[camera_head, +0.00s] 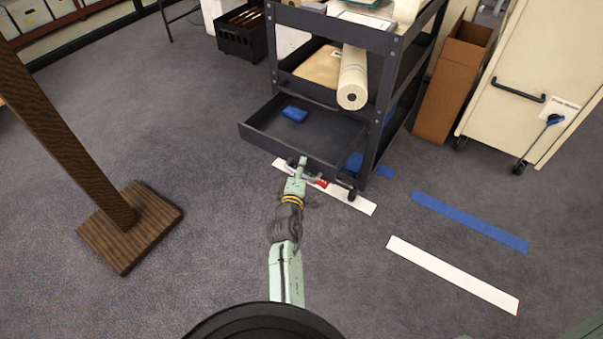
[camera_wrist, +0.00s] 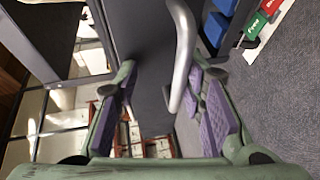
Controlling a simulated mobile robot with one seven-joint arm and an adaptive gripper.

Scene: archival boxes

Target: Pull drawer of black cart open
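The black cart (camera_head: 376,100) stands at the upper middle of the head view. Its low drawer (camera_head: 330,132) sticks out from the frame, with its inside visible and a blue item (camera_head: 294,114) in it. My gripper (camera_head: 303,166) is at the drawer's front, close to the floor. In the wrist view, a curved silver handle (camera_wrist: 182,60) runs between the two purple-padded fingers of my gripper (camera_wrist: 161,68), nearer the right finger. The fingers are apart, with a visible gap to the left one. Whether the right finger touches the handle is unclear.
A rolled sheet (camera_head: 353,78) juts from the cart's shelf. A cardboard box (camera_head: 452,85) and a cream cabinet (camera_head: 530,65) stand to the right. A brown post on a square base (camera_head: 130,228) stands left. White (camera_head: 450,272) and blue (camera_head: 468,221) strips mark the otherwise clear floor.

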